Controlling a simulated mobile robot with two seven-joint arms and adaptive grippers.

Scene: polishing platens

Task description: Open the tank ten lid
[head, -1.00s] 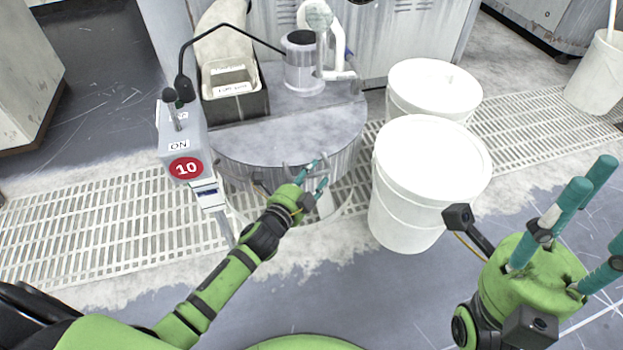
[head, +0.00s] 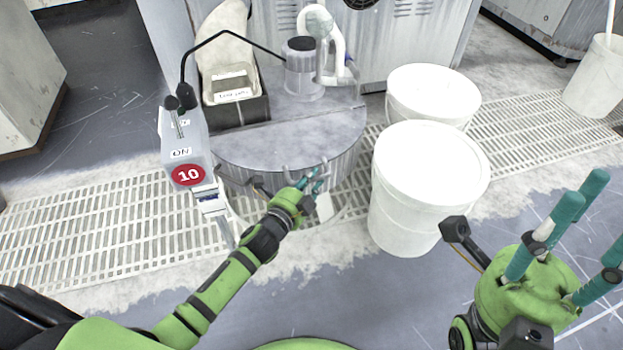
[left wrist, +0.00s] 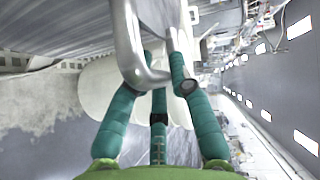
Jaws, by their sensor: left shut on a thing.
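Tank ten is the round grey tank beside the red "10" sign (head: 188,175). Its half-round grey lid (head: 285,143) lies flat and closed over the tank's front half. A bent metal handle (left wrist: 128,40) sticks out at the lid's front edge. My left gripper (head: 311,181) is shut on this handle; in the left wrist view its teal fingers (left wrist: 158,72) close around the lower bar. My right gripper (head: 585,225) is open and empty at the right, with its fingers spread and pointing up.
Two white lidded buckets (head: 432,165) (head: 430,85) stand just right of the tank. A control post (head: 183,140) marked "ON" stands at its left. A bin (head: 232,95) and a clear cylinder (head: 302,70) sit on the tank's back half. Floor grating (head: 90,235) runs around the tank.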

